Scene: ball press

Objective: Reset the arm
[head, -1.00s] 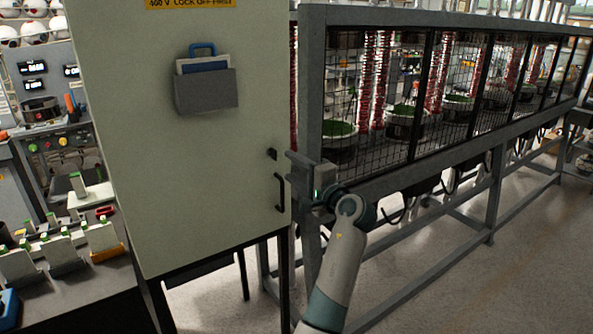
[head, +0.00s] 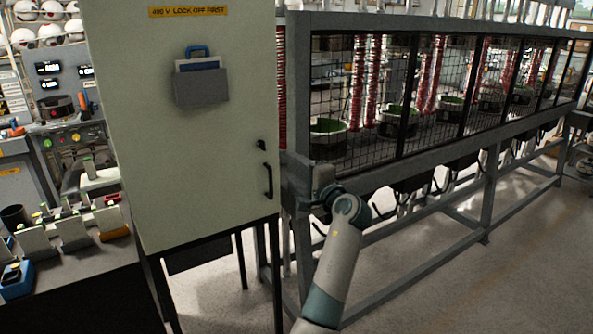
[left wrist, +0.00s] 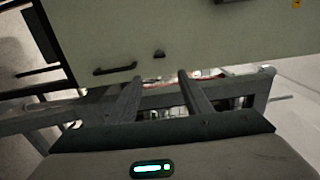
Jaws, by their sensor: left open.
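My left arm reaches up from the bottom of the head view. Its gripper (head: 291,172) is at the right edge of a pale cabinet (head: 190,135), in front of the frame of a caged machine (head: 420,120). In the left wrist view the two fingers of my left gripper (left wrist: 160,80) are apart with nothing between them. Beyond them are the cabinet door with its dark handle (left wrist: 114,68) and a grey frame rail. Whether the fingers touch the frame cannot be told. My right gripper does not show.
A bench with several grey and white parts (head: 70,228) stands at the left. The cabinet carries a yellow label (head: 202,11), a document holder (head: 202,86) and a door handle (head: 268,181). Open floor (head: 430,275) lies at the lower right, below the machine's frame.

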